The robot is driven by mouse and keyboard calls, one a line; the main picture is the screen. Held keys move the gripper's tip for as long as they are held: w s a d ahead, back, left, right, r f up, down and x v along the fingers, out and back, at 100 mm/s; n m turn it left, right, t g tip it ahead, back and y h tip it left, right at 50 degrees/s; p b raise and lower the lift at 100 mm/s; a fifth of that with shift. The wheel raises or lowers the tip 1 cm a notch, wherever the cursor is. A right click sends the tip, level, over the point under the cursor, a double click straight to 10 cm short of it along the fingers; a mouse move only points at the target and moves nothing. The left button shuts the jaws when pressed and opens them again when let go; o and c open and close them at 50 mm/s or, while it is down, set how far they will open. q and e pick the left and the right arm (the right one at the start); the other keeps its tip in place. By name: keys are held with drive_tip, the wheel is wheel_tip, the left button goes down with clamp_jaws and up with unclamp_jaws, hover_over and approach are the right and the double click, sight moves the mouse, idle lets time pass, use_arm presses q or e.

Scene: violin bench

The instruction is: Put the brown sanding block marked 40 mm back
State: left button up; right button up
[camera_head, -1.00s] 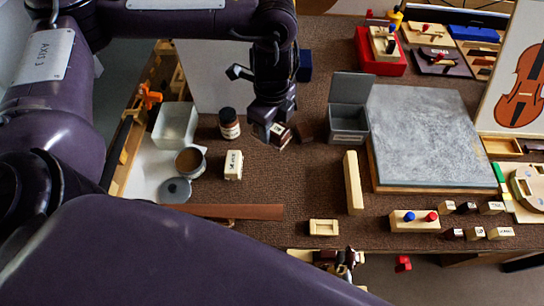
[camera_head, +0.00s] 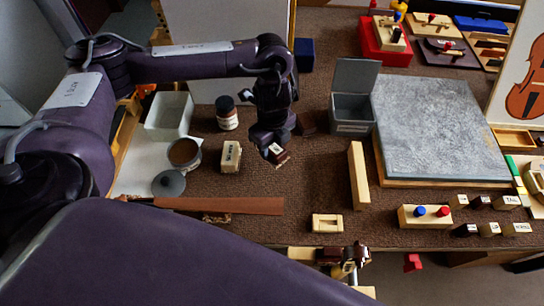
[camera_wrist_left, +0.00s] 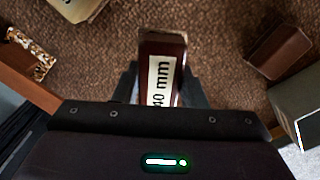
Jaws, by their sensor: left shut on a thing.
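The brown sanding block marked 40 mm (camera_wrist_left: 160,68) is between the fingers of my left gripper (camera_wrist_left: 165,95) in the left wrist view, its white label facing the camera. In the head view the left gripper (camera_head: 269,143) is shut on the block (camera_head: 277,155), over the brown bench mat between the cream labelled block and the grey open bin. I cannot tell its exact height above the mat. A second dark brown block (camera_head: 306,123) lies beside the bin; it also shows at the right of the left wrist view (camera_wrist_left: 278,50).
The cream labelled block (camera_head: 231,156), a jar (camera_head: 227,113) and a round tin (camera_head: 184,153) stand left. The grey bin (camera_head: 353,113), an upright-lying wood bar (camera_head: 359,175) and a grey slab (camera_head: 437,125) are right. A slotted wood piece (camera_head: 327,223) lies in front.

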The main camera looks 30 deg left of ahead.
sight(272, 155)
use_arm(q)
drive_tip(key=shift+f+b, duration=0.75)
drive_tip(key=shift+f, duration=1.35)
drive_tip(key=shift+f, duration=0.15)
drive_tip(key=o, duration=1)
drive_tip(key=shift+o, duration=0.2)
